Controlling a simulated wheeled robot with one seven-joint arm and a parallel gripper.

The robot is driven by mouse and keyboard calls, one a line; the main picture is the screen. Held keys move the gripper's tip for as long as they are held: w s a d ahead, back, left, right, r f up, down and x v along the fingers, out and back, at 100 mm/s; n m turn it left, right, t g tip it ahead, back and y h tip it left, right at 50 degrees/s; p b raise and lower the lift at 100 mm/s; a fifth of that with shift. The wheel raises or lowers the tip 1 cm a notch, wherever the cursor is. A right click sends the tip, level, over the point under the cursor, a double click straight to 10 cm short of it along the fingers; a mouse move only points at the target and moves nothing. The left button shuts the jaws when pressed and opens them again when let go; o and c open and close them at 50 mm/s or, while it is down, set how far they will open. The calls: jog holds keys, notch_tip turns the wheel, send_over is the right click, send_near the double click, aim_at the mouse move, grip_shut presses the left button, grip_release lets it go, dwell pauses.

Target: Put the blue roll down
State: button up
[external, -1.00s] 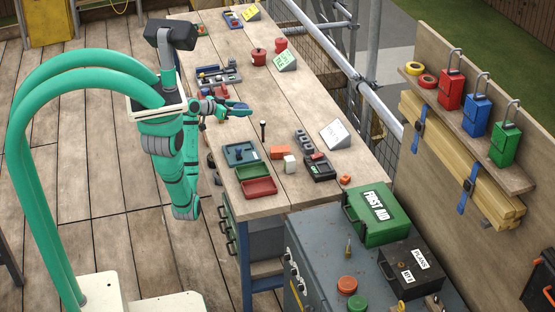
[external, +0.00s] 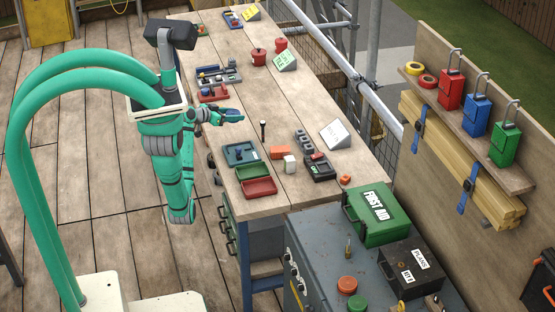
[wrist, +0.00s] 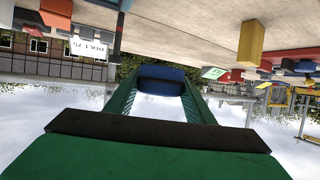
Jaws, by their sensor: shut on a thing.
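My gripper (external: 226,115) is out over the left edge of the long wooden workbench, low above its top in the external view. It is shut on the blue roll (wrist: 162,74), which lies crosswise between the two green fingertips in the wrist view. In the external view the blue roll (external: 234,115) is a small dark blue shape at the gripper's tip. Whether the roll touches the bench top (external: 270,95) cannot be told.
A red tray (external: 213,94) and a grey tray with small parts (external: 220,75) lie just behind my gripper. Bare wood lies right of the gripper.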

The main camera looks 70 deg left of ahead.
jog(key=w+a+f, duration=0.2)
jog(key=w+a, duration=0.1)
send_over(243, 129)
notch_tip(243, 129, down, 6)
jog(key=shift+r, duration=0.15)
jog(key=shift+d+f, duration=0.1)
jog(key=shift+f, duration=1.4)
jog(key=shift+f, duration=0.1)
jog(key=o, duration=1.1)
jog(key=v, duration=1.2)
